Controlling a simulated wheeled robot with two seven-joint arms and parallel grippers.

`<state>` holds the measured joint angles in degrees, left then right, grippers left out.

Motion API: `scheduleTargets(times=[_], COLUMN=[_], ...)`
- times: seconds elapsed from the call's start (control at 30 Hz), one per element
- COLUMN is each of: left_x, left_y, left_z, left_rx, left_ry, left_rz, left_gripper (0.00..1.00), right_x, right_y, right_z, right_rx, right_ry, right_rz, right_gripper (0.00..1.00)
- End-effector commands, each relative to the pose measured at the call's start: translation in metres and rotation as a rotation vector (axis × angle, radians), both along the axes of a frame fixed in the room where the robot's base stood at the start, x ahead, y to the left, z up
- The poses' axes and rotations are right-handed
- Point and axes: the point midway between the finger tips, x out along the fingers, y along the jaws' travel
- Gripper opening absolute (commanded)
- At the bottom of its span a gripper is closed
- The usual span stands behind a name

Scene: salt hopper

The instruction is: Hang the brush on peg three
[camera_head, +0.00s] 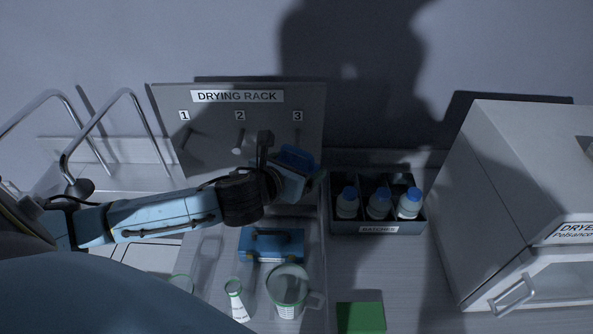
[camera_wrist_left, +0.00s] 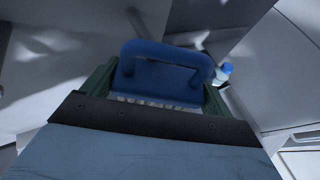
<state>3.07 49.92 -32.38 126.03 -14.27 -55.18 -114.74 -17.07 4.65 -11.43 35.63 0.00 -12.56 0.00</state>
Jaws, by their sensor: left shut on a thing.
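The brush is in my left gripper (camera_head: 306,172), with a blue part of the brush (camera_head: 298,157) showing in front of the drying rack, below label 3. The left wrist view shows its blue looped handle (camera_wrist_left: 165,52) and a pale row, apparently bristles, between the green fingers of my left gripper (camera_wrist_left: 157,92). The drying rack (camera_head: 215,155) is a grey upright board with labels 1, 2 and 3. Pegs one and two show; peg three (camera_head: 302,142) is dim and partly hidden behind the gripper. Whether the brush touches it cannot be told. My right gripper is not in view.
A blue handled object (camera_head: 271,244) lies on the bench below the rack. A green-marked jug (camera_head: 288,290) and a small labelled vessel (camera_head: 236,300) stand nearer. A bottle crate (camera_head: 377,228) and a white dryer (camera_head: 520,190) stand right. A green block (camera_head: 360,317) lies in front.

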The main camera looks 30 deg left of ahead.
Motion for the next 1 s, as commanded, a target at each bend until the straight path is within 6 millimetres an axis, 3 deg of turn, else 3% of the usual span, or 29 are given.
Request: scheduleTargets(times=[1.0], left_x=[0.044], left_y=[0.028], left_z=[-0.006], left_rx=[0.002], left_ry=[-0.001], left_rz=[0.001], left_gripper=[0.59], right_x=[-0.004], right_y=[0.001], right_z=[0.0], right_rx=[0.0], right_ry=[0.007], right_rz=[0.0], right_gripper=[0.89])
